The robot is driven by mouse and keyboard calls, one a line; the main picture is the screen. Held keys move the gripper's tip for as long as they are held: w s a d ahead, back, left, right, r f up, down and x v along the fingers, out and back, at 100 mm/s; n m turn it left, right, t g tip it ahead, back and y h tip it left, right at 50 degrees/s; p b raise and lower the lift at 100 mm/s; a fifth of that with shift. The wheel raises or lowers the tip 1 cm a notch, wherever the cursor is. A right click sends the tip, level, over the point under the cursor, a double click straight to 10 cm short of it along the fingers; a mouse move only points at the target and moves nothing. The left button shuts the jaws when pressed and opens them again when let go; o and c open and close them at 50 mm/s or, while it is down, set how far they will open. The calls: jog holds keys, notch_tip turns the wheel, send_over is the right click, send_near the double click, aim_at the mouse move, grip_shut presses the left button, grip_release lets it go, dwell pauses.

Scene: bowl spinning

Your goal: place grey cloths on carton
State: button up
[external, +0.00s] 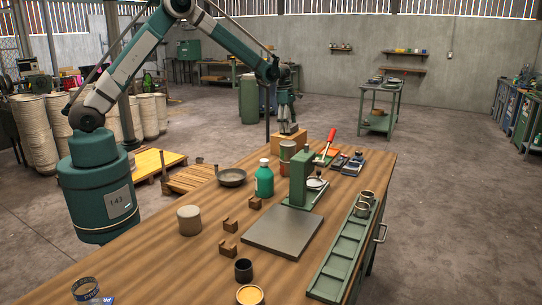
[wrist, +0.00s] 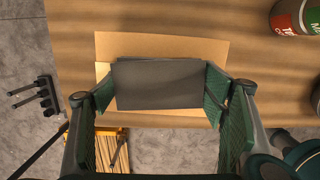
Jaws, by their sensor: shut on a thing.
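The carton (external: 290,144) is a tan box at the far end of the wooden table. Its top also shows in the wrist view (wrist: 165,45). The grey cloths (wrist: 158,88) form a flat dark grey rectangle between the green fingers of my gripper (wrist: 160,84). My gripper (external: 287,121) is shut on the cloths, directly over the carton. In the wrist view the cloths lie within the carton's outline, with tan top showing around them. I cannot tell whether they touch it. The number of cloths is unclear.
A red and green can (external: 287,153) stands close to the carton. A red-handled tool (external: 328,144) and small trays are to its right. A green bottle (external: 264,180), a bowl (external: 232,177) and a green press (external: 301,180) stand nearer. The table edge is just behind the carton.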

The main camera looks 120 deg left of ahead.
jog(key=shift+f, duration=0.1)
jog(key=o, duration=0.5)
jog(key=shift+f, duration=0.1)
jog(key=shift+c, duration=0.2)
jog(key=o, duration=0.5)
jog(key=shift+c, duration=0.2)
jog(key=shift+r, duration=0.2)
notch_tip(320, 180, up, 12)
jog(key=s, duration=0.1)
jog(key=shift+s+b, duration=0.35)
jog(key=shift+s, duration=0.05)
